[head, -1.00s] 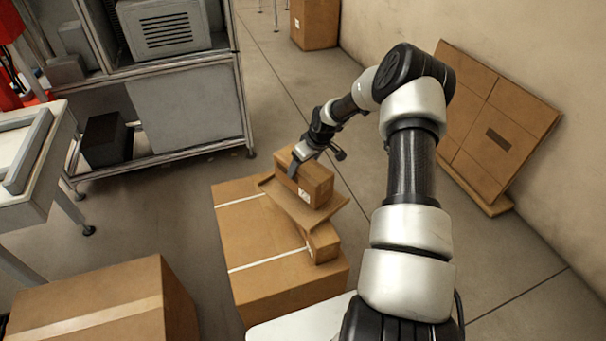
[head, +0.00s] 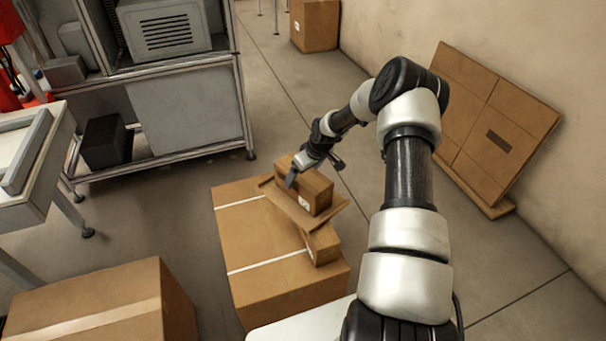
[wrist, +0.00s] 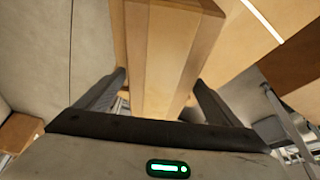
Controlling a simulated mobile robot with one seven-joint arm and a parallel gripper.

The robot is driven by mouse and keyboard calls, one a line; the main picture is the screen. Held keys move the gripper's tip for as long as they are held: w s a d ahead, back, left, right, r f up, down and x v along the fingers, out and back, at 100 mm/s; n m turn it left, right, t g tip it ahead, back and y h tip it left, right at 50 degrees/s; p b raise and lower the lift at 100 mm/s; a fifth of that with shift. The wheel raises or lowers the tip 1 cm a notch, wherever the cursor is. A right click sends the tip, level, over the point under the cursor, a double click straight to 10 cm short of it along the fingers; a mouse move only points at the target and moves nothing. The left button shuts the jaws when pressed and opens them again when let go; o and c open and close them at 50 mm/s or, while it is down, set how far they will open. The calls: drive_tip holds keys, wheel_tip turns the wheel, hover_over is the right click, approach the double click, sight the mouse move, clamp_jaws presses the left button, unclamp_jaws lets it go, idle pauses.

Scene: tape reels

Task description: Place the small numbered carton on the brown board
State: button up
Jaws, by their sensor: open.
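The small carton (head: 317,192) sits on the brown board (head: 291,210); a white label with dark marks shows on its near side. The board looks slightly tilted, and the carton covers much of it. My gripper (head: 291,176) is at the carton's upper end, with a dark finger along its left side. In the wrist view, the fingers of my gripper (wrist: 161,92) are spread on either side of the carton (wrist: 165,50), with gaps showing. The carton's underside is hidden.
Another small carton (head: 323,246) is under the board's near end, on a large taped carton (head: 270,275). A big box (head: 95,295) stands front left. A metal rack (head: 190,110) is behind left, and flattened cardboard (head: 490,120) leans on the right wall.

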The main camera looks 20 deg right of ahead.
drive_tip(key=shift+r, duration=0.3)
drive_tip(key=p+v, duration=0.2)
drive_tip(key=v, duration=0.9)
drive_tip(key=shift+s+d+r, duration=0.15)
drive_tip(key=shift+s+r, duration=0.15)
